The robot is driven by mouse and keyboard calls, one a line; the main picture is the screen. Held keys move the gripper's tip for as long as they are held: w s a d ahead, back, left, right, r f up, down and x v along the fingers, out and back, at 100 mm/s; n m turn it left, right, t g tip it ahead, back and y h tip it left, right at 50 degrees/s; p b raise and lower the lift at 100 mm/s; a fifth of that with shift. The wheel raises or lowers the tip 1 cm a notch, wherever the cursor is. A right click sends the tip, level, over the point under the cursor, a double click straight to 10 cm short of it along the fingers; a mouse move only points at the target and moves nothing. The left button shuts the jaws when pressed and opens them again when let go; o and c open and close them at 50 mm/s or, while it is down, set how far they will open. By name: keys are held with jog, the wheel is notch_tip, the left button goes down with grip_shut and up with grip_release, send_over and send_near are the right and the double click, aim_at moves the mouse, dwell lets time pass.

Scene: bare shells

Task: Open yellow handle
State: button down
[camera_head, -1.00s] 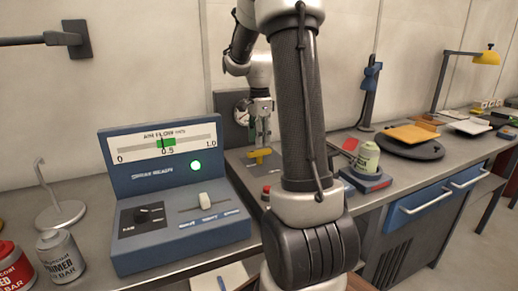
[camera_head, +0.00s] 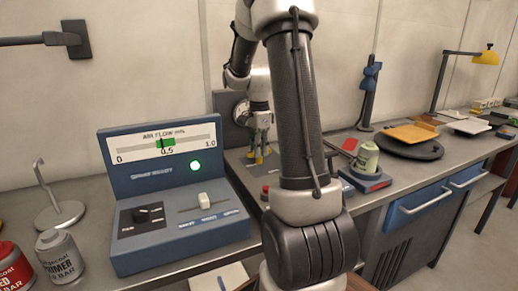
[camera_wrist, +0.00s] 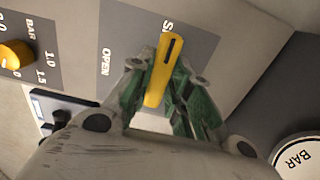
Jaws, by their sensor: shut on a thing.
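The yellow handle (camera_wrist: 160,72) is a narrow bar with a dark line near one end. It sits on a grey plate marked OPEN, with a partly hidden word starting with S beside the handle's end. My gripper (camera_wrist: 162,82) is shut on it, one green-padded finger on each side. In the head view the gripper (camera_head: 260,150) is low over the bench unit, and only small bits of the yellow handle (camera_head: 259,158) show by the fingertips.
A blue console (camera_head: 180,195) with a gauge, green light, knob and slider stands to the left. A red button (camera_head: 266,190) is close by on the unit. A can (camera_head: 366,158) stands to the right. A yellow knob (camera_wrist: 14,54) shows in the wrist view.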

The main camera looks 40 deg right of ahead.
jog(key=shift+n, duration=0.3)
jog(key=n, duration=0.3)
jog(key=shift+n, duration=0.3)
jog(key=n, duration=0.4)
jog(key=shift+n, duration=0.3)
jog(key=n, duration=0.4)
jog(key=shift+n, duration=2.5)
jog(key=c, duration=1.3)
grip_release()
